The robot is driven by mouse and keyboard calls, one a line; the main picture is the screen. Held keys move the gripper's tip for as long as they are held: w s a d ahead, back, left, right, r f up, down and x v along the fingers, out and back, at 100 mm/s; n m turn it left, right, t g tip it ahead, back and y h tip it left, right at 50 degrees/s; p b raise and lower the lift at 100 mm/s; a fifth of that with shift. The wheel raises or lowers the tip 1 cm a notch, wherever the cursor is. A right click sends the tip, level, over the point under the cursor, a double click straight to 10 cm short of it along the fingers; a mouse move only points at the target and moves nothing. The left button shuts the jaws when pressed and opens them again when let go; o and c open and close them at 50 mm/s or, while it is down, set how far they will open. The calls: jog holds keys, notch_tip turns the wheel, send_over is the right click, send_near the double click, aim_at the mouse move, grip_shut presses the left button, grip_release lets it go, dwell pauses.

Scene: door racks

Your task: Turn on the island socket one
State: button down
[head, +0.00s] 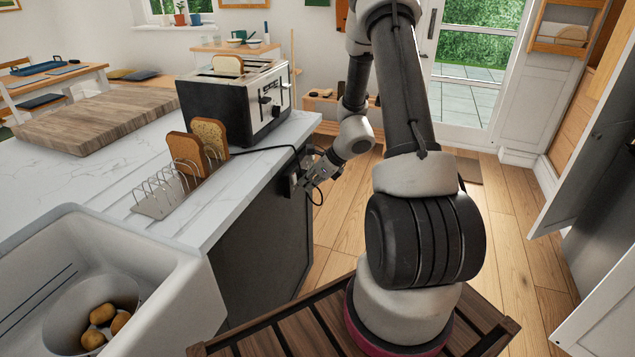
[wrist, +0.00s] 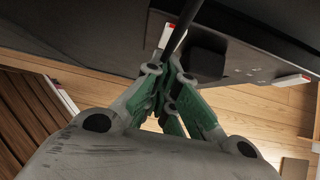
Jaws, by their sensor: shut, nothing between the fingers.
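The island socket (wrist: 245,62) is a dark plate on the dark side of the kitchen island. In the wrist view it carries a white switch with a red edge at its right end (wrist: 291,79) and another light switch with red at its left (wrist: 168,33), partly hidden by a cable. A black plug (wrist: 206,58) sits between them. I cannot tell which switch is socket one. My gripper (wrist: 172,72) is shut and empty, its green-padded fingers close to the left switch; I cannot tell whether they touch. In the head view my gripper (head: 302,181) is at the island's side and hides most of the socket.
A toaster (head: 236,103) with a black cable (head: 265,149) stands on the white island top (head: 215,200). A toast rack (head: 160,200) with bread, a wooden board (head: 95,115) and a sink (head: 190,297) are nearby. Wooden floor (head: 335,225) is free right of the island.

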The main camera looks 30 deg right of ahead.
jog(key=shift+w+a, duration=0.2)
jog(key=shift+w+a+f, duration=0.3)
jog(key=shift+w+f, duration=0.1)
jog(key=shift+f, duration=0.1)
